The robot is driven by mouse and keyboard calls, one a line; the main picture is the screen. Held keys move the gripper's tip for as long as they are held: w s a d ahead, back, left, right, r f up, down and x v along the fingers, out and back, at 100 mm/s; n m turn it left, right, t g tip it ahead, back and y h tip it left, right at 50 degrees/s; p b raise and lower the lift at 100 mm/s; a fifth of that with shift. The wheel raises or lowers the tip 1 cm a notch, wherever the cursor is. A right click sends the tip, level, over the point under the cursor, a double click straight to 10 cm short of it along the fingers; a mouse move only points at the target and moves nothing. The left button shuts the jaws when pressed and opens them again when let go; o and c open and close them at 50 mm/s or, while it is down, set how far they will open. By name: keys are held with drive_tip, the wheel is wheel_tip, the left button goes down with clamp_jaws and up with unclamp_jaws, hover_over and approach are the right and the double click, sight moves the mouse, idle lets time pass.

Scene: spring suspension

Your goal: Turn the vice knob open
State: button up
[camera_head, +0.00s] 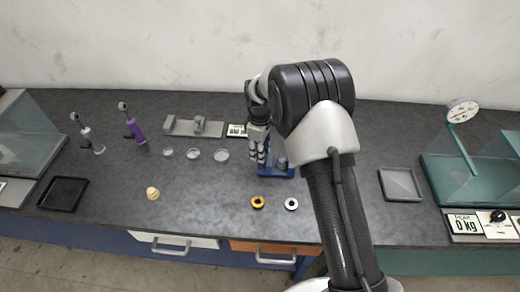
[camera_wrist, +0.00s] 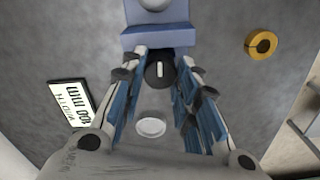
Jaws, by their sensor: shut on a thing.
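The blue vice (camera_head: 284,174) stands on the dark bench, partly hidden by my gripper in the head view. In the wrist view its blue body (camera_wrist: 160,37) is at the top. The black round knob (camera_wrist: 158,76) with a white mark sits just below it, between my fingers. The white mark runs up and down in the picture. My gripper (camera_wrist: 160,60) has its blue-padded fingers on both sides of the knob, shut on it. In the head view my gripper (camera_head: 262,156) points down at the vice's left side, and the knob is hidden there.
A mm display (camera_head: 237,130) stands behind the vice. A yellow ring (camera_head: 258,202) and a white ring (camera_head: 291,204) lie in front. Small dishes (camera_head: 193,154) are to the left. A grey tray (camera_head: 400,184) and a green-framed scale (camera_head: 465,150) are to the right.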

drive_tip(key=shift+n, duration=0.4)
drive_tip(key=o, duration=1.1)
drive_tip(key=shift+c, duration=0.2)
drive_tip(key=shift+r, duration=0.1)
wheel_tip(320, 180, up, 12)
